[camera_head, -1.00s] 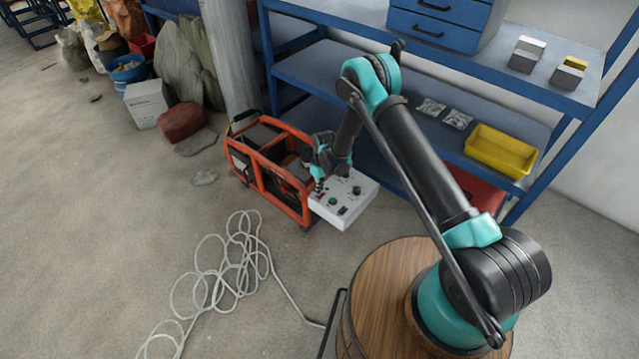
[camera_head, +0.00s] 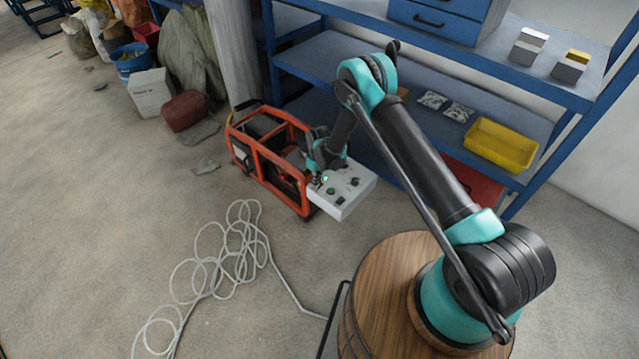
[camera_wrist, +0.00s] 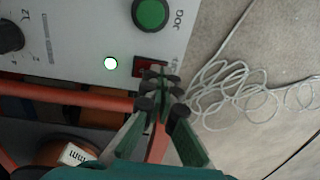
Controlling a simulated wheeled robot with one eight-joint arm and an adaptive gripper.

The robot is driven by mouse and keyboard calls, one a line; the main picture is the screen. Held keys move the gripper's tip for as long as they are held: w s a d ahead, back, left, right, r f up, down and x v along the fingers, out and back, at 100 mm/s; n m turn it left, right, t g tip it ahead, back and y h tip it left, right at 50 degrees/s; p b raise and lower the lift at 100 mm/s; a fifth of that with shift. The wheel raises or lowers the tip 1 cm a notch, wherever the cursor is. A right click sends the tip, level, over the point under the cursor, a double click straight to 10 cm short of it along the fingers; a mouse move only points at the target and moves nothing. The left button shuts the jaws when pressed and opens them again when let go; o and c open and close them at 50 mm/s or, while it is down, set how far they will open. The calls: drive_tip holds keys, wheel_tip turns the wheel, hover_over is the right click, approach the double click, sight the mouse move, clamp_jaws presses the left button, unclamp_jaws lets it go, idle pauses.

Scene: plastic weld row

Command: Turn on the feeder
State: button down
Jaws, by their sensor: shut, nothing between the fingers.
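The feeder's control box (camera_head: 343,203) is white and sits at the right end of an orange-framed machine on the floor. In the head view my gripper (camera_head: 317,175) is at the box's left edge.
The orange frame (camera_head: 268,172) stands beside the box, close under my gripper. A blue shelf (camera_head: 312,75) stands behind it. A loose pale cable (camera_head: 228,262) lies coiled on the floor at front left. A wooden drum top (camera_head: 385,290) is under my arm's base.

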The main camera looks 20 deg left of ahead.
drive_tip(key=shift+w, duration=0.1)
drive_tip(key=shift+w+d+r, duration=0.15)
drive_tip(key=shift+w+d, duration=0.2)
drive_tip(key=shift+w, duration=0.3)
drive_tip(key=shift+r, duration=0.15)
wheel_tip(320, 180, up, 14)
drive_tip(key=s, duration=0.1)
drive_tip(key=shift+s+a, duration=0.3)
drive_tip(key=shift+a, duration=0.05)
drive_tip(key=shift+f, duration=0.2)
